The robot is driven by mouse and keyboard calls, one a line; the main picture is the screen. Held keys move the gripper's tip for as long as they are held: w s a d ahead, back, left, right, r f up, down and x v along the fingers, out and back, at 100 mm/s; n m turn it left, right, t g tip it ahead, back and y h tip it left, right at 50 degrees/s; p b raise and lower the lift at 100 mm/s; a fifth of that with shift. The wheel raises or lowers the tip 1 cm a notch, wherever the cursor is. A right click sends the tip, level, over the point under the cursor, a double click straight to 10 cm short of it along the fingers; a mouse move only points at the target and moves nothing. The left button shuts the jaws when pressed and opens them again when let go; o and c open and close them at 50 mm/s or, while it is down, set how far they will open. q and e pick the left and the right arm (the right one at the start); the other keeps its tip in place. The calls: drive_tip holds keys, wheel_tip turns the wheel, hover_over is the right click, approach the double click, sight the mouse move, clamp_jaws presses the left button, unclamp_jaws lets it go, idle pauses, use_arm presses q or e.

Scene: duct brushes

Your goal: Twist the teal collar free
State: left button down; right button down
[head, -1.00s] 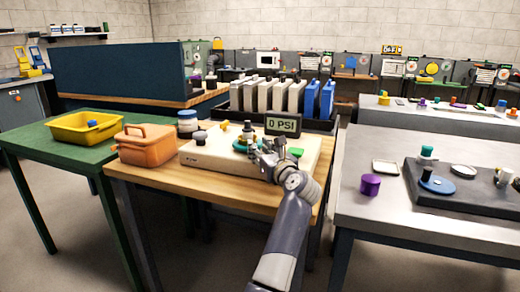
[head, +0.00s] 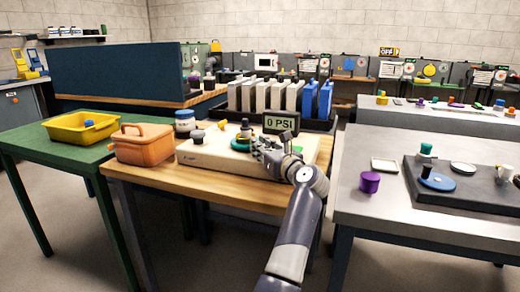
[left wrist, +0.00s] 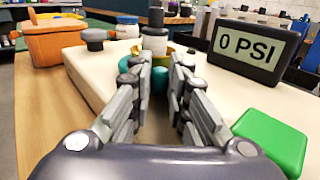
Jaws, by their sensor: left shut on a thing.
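The teal collar (head: 240,146) sits around the base of a grey post with a dark top (head: 246,130) on the cream housing (head: 205,155). In the left wrist view the collar (left wrist: 159,80) shows between the two fingers, partly hidden by them. My left gripper (head: 258,146) reaches in from the right side of the housing, and in the left wrist view its fingers (left wrist: 160,72) are closed on the collar. A display (head: 280,123) behind it reads 0 PSI. My right gripper is not in view.
A green block (left wrist: 268,140) lies beside my right finger on the housing. A dark knob (head: 198,136) stands at the housing's left. An orange box (head: 143,145) is left of it. Upright grey and blue units (head: 281,97) stand behind. The front of the wooden table is clear.

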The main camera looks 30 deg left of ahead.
use_arm(q)
drive_tip(key=c, duration=1.5)
unclamp_jaws()
drive_tip(key=shift+c, duration=0.2)
drive_tip(key=shift+d, duration=0.1)
drive_tip(key=v, duration=0.7)
drive_tip(key=shift+s+d, duration=0.1)
drive_tip(key=shift+c, duration=0.2)
